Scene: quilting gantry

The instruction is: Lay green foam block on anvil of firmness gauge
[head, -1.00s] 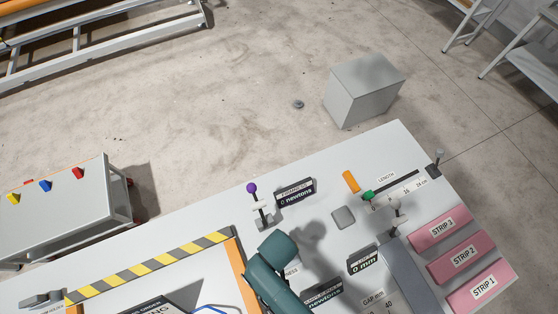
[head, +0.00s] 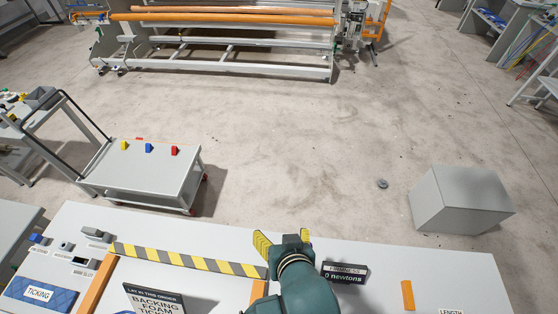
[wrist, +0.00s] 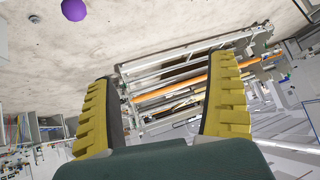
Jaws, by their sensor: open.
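My gripper (head: 285,238) is open and empty, its two yellow fingers raised above the far edge of the white bench. The wrist view also shows the open gripper (wrist: 165,68), with only floor and distant machinery between the fingers. The firmness gauge's sign (head: 345,273), reading 0 newtons, stands just right of my arm. The gauge's purple ball (wrist: 74,10) shows at the top left of the wrist view. In the head view my arm seems to hide the gauge body and its anvil. I see no green foam block in either current view.
A grey trolley (head: 140,178) carries yellow, blue and red pieces beyond the bench. A striped yellow-black bar (head: 185,260) and an orange piece (head: 407,295) lie on the bench (head: 450,268). A grey box (head: 460,200) stands on the floor at right.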

